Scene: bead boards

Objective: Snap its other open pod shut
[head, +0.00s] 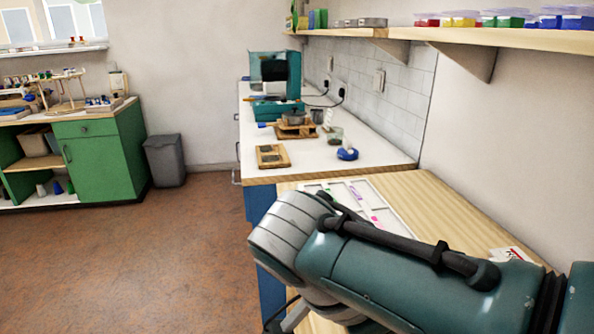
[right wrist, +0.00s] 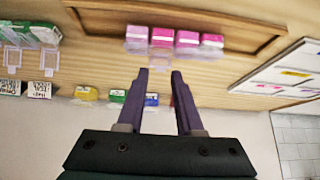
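In the right wrist view, a row of pink pods (right wrist: 187,39) with clear lids sits against a wooden tray. The clear lid (right wrist: 162,63) of one pod hangs lower than the others and looks open. My right gripper (right wrist: 160,73) is open and empty, its fingertips just short of that lid, apart from it as far as I can tell. At left, pale pods (right wrist: 44,33) also have clear flaps hanging down. In the head view my right arm crosses the table and hides its hand and the pods. My left gripper is in neither view.
Yellow (right wrist: 85,93), green (right wrist: 117,95) and blue (right wrist: 152,99) items lie near the wall edge. A white divided tray (head: 388,208) lies on the wooden table (head: 440,206); part shows at right in the wrist view. A shelf (head: 480,36) with coloured boxes hangs above.

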